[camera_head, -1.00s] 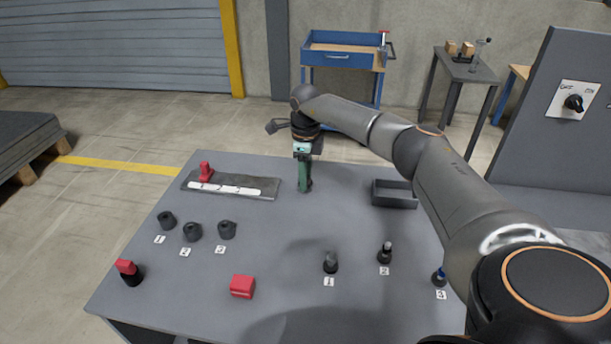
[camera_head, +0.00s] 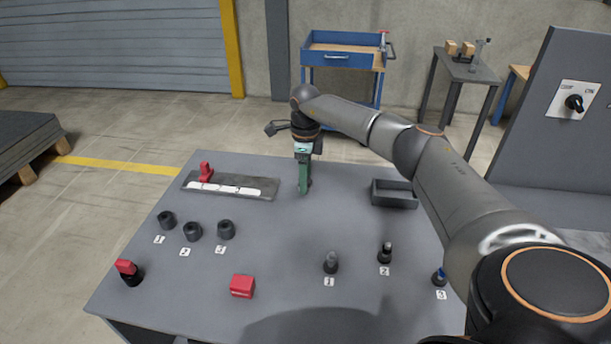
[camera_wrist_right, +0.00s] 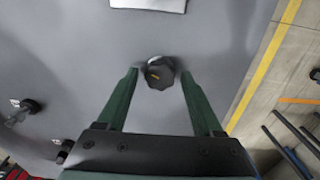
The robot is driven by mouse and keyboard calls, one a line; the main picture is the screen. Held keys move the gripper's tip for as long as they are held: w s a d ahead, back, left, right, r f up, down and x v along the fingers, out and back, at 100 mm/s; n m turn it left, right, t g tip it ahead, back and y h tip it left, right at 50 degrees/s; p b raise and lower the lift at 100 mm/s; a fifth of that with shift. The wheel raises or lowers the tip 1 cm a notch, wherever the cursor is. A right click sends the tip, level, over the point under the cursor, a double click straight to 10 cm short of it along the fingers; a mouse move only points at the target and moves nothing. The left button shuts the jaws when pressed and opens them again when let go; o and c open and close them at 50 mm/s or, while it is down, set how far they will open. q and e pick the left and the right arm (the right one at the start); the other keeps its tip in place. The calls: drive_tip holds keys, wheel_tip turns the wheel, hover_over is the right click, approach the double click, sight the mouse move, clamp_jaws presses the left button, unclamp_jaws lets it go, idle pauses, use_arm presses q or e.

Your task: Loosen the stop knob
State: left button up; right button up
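I cannot tell how far the fingertips reach down beside the knob. A red upright piece (camera_head: 206,171) stands on a dark plate with a white strip. My left gripper is not in view.
A grey tray (camera_head: 395,201) stands right of the gripper. Several black cylinders, including one (camera_head: 192,231), stand at the left. A red block (camera_head: 242,286) and labelled small posts, including one (camera_head: 331,262), are nearer. The table (camera_head: 280,225) is clear around the gripper.

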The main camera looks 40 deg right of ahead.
drive_tip(key=shift+o, duration=0.2)
drive_tip(key=shift+r, duration=0.15)
wheel_tip(320, 180, up, 12)
drive_tip(key=shift+r+b, duration=0.15)
drive_tip(key=shift+b, duration=0.25)
idle(0.6)
